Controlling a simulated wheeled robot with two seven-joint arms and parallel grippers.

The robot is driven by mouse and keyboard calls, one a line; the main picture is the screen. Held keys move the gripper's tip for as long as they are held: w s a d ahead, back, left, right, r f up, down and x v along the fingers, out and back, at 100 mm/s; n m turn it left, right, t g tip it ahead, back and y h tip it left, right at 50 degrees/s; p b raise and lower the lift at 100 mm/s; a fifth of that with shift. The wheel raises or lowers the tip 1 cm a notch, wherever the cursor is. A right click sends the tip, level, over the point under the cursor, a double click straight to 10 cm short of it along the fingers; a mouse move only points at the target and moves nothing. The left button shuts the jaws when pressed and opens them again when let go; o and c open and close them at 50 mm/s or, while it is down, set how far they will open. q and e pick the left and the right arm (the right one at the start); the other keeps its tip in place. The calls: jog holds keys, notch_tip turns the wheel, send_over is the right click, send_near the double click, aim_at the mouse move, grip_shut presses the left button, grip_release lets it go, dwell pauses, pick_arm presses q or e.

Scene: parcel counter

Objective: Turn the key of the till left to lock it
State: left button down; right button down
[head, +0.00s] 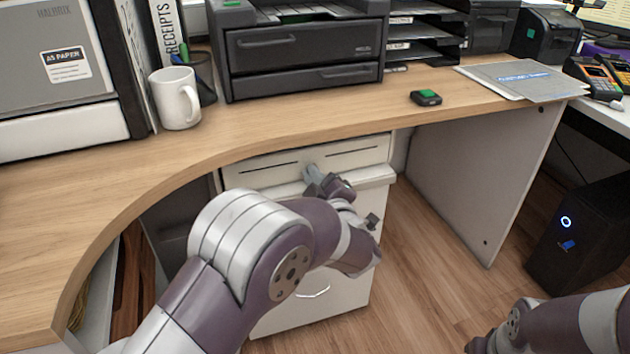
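The till (362,156) shows as a pale drawer front with a dark slot line, under the wooden counter. My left gripper (312,177) is at the middle of this front, its grey fingertips pointing at it and touching or very close to it. The key cannot be made out; the fingers cover the place where they meet the front. I cannot tell whether the fingers are shut on anything.
The wooden counter edge (225,147) runs just above my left gripper. A pale ledge (375,177) juts out below the till front, above a white cabinet (300,312). A mug (176,100) and a small black device with a green top (426,97) stand on the counter.

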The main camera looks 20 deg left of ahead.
pick_arm(q)
jog(key=shift+f+n+b, duration=0.25)
jog(key=shift+n+b, duration=0.35)
jog(key=shift+n, duration=0.6)
jog(key=shift+s, duration=0.1)
jog(key=c, duration=1.3)
grip_release()
jog(key=shift+r, duration=0.1)
jog(key=p+v, duration=0.5)
jog(key=v, duration=0.7)
jog(key=shift+s+d, duration=0.15)
jog(key=shift+s, duration=0.1)
